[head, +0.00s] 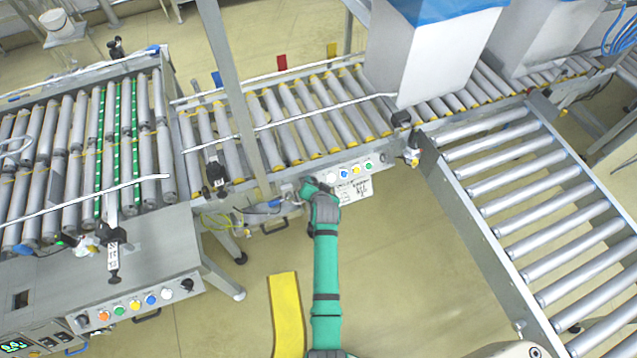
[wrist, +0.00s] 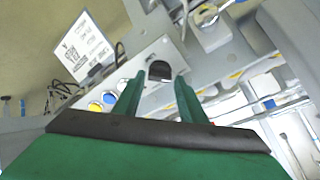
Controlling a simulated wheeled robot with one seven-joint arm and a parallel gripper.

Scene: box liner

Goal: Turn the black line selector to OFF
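The black line selector (wrist: 159,70) is a dark rounded knob on a light grey panel face in the wrist view. My gripper (wrist: 160,77) is open, with its two green fingers on either side of the knob in the picture and gaps visible on both sides. I cannot tell how deep the fingertips reach around it. In the head view my gripper (head: 309,188) is at the left end of the small button panel (head: 352,172) on the conveyor's front edge, and the arm hides the selector there. The knob's pointer direction is not readable.
Blue, yellow and green buttons (head: 357,172) sit just right of my gripper. A white label (head: 357,191) hangs below them. Another button panel (head: 136,303) is at lower left. A roller conveyor (head: 535,205) lies to the right. The floor around the yellow strip (head: 286,315) is open.

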